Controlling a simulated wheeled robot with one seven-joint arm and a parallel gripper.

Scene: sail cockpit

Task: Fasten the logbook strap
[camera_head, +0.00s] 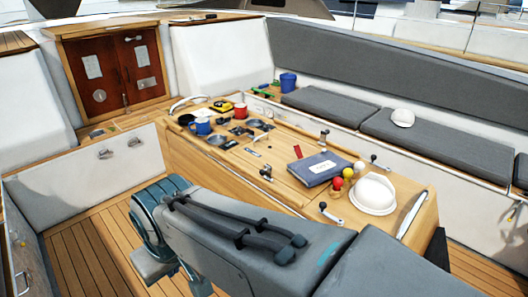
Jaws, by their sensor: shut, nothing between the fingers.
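The logbook (318,170) is a blue, closed book with small pale lettering on its cover. It lies flat on the wooden cockpit table (225,172), right of the middle. A small red strip (298,152) stands out at the book's far left corner; it may be the strap, but I cannot tell how it is attached or whether it is fastened. My arm's grey links fill the near foreground, well short of the book. I cannot make out my gripper in this view.
Right of the book are red, yellow and white balls, a white domed object (373,194) and winch handles. Mugs, including a blue one (200,126), and dark dishes crowd the table's left end.

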